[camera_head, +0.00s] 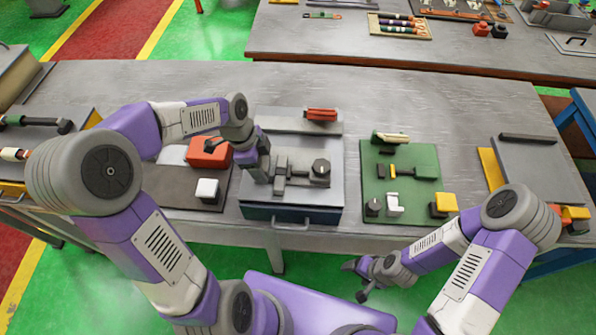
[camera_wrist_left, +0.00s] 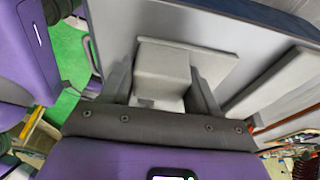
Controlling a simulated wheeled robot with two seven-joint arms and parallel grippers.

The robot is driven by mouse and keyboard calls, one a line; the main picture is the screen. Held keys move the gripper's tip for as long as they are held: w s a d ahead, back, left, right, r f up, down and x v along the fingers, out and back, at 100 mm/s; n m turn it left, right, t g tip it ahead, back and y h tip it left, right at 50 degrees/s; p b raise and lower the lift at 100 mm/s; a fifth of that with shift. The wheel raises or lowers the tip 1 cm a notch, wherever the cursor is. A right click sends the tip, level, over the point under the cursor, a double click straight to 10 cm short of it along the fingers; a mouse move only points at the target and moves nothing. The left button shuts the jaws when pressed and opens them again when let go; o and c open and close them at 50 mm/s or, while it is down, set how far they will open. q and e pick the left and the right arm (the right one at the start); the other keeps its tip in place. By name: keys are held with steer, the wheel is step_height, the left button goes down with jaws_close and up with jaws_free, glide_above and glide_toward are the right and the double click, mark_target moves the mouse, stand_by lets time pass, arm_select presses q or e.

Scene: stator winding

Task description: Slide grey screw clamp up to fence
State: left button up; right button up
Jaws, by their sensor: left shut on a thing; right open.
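The grey screw clamp (camera_head: 300,172) stands on a grey plate on the middle station, with a dark round knob (camera_head: 320,168) at its right end. My left gripper (camera_head: 272,178) is at the clamp's left end. In the left wrist view its two dark fingers (camera_wrist_left: 160,92) are closed on the sides of a light grey block (camera_wrist_left: 165,68), which appears to be part of the clamp. A grey raised strip (camera_head: 285,122), which looks like the fence, lies behind the clamp with a gap between. My right gripper (camera_head: 366,278) is open and empty, in front of the table.
A red block (camera_head: 321,114) rests on the strip. A dark mat (camera_head: 184,187) with a red box (camera_head: 209,152) and white block (camera_head: 207,189) is at left. A green board (camera_head: 400,172) with small parts is at right.

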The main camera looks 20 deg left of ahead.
arm_select(q)
steer(key=shift+w+a+p, duration=0.25)
steer(key=shift+w+p, duration=0.05)
steer(key=shift+w, duration=0.6)
steer(key=shift+w+a+p, duration=0.2)
steer(key=shift+w+p, duration=0.1)
steer(key=shift+w, duration=0.55)
steer(key=shift+w+a+p, duration=0.25)
steer(key=shift+w+p, duration=0.05)
steer(key=shift+w, duration=0.6)
steer(key=o, duration=1.1)
steer(key=shift+r+p, duration=3.05)
steer(key=shift+r, duration=0.95)
